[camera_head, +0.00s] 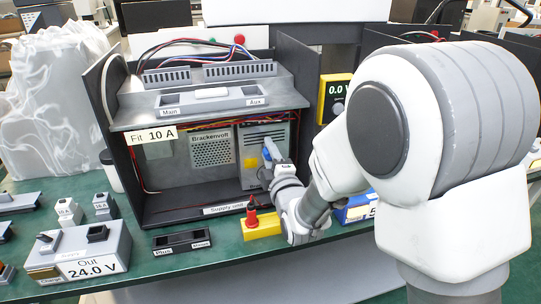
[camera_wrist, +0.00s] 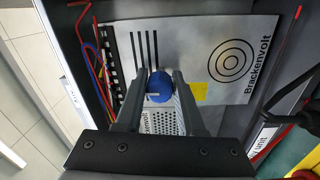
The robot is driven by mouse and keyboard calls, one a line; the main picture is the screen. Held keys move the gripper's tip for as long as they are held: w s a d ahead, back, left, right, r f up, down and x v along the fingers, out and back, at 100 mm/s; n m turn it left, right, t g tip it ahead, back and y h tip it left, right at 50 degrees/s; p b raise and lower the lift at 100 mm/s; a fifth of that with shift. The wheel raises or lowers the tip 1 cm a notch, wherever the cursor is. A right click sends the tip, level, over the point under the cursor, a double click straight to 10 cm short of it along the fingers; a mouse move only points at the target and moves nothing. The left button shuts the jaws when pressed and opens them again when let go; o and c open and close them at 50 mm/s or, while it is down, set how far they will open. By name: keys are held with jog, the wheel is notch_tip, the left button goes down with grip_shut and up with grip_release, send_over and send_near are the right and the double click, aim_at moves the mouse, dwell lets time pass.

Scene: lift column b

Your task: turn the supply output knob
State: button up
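The supply unit (camera_head: 225,147) is a grey panel marked "Brackenvolt" inside an open-fronted dark cabinet; its face also shows in the wrist view (camera_wrist: 205,50). A round blue knob (camera_wrist: 160,86) stands on that face, above a perforated grille. My gripper (camera_wrist: 161,76) has its two dark fingers on either side of the knob, tips close to its edges. I cannot tell whether they press on it. In the head view my gripper (camera_head: 267,158) reaches into the cabinet's right side, with a bit of blue at its tips. The knob is mostly hidden there.
A display (camera_head: 336,96) reading "0.0 V" is right of the cabinet, partly behind my arm. A yellow block with a red plug (camera_head: 262,223) stands close below my wrist. An "Out 24.0 V" box (camera_head: 88,248) is at front left. Wires run along the cabinet's inside.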

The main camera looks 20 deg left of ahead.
jog(key=o, duration=0.3)
jog(key=shift+o, duration=0.2)
jog(key=b+v, duration=0.2)
jog(key=v, duration=0.5)
jog(key=shift+r, duration=0.1)
